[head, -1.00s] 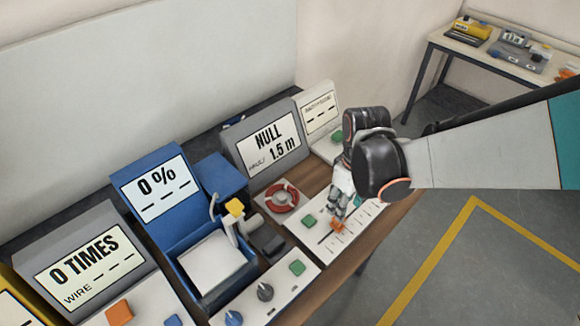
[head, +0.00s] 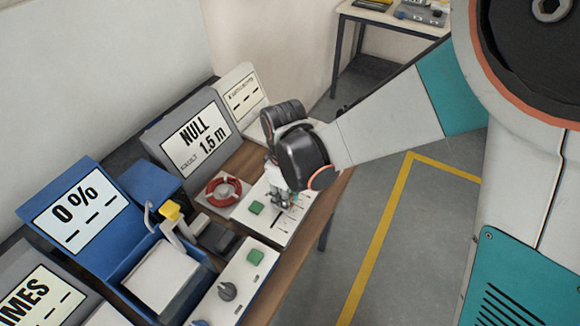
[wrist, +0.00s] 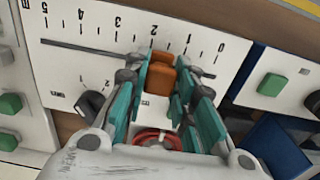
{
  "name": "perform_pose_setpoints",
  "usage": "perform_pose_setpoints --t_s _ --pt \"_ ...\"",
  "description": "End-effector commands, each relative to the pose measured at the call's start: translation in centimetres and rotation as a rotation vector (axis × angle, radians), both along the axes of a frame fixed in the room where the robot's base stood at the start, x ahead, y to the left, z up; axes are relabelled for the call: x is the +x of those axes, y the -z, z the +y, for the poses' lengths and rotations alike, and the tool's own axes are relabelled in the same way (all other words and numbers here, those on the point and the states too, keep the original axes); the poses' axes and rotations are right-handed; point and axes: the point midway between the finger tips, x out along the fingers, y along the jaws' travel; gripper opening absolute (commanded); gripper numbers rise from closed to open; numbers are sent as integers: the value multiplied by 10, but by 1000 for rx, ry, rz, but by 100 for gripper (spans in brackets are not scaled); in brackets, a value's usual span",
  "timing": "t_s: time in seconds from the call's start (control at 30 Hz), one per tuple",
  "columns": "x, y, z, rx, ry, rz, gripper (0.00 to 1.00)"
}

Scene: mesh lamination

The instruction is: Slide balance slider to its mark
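The balance slider is an orange knob (wrist: 161,76) in a dark straight slot (wrist: 85,48) on a white panel. The printed scale (wrist: 135,35) beside the slot runs from 0 at right to 5 at left in the wrist view. The knob stands roughly between 1 and 2; its exact reading is hard to tell because the fingers cover its base. My gripper (wrist: 162,85) has its teal fingers on both sides of the knob, seemingly pressed to it. In the head view my gripper (head: 283,200) is over the panel (head: 262,229) and hides the knob.
A grey display (head: 199,137) reads NULL and 1.5 m. A green button (head: 257,208) and a black dial (wrist: 90,103) are on the slider panel. A red ring (head: 223,190) lies beside it, and a blue station (head: 62,180) stands further left.

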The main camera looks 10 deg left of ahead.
Motion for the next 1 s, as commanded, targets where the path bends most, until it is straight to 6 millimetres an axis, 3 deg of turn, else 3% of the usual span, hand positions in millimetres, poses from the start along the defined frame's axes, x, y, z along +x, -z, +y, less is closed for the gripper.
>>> perform_pose_setpoints --t_s 0.23,0.6,0.93,0.97,1.0 --pt "-4 0 2 1 -1 0 0" --pt "-61 1 26 1 -3 0 0" --pt "-66 1 27 2 -1 3 0" --pt "-66 1 27 2 -1 3 28" --pt "-66 1 27 2 -1 3 38"
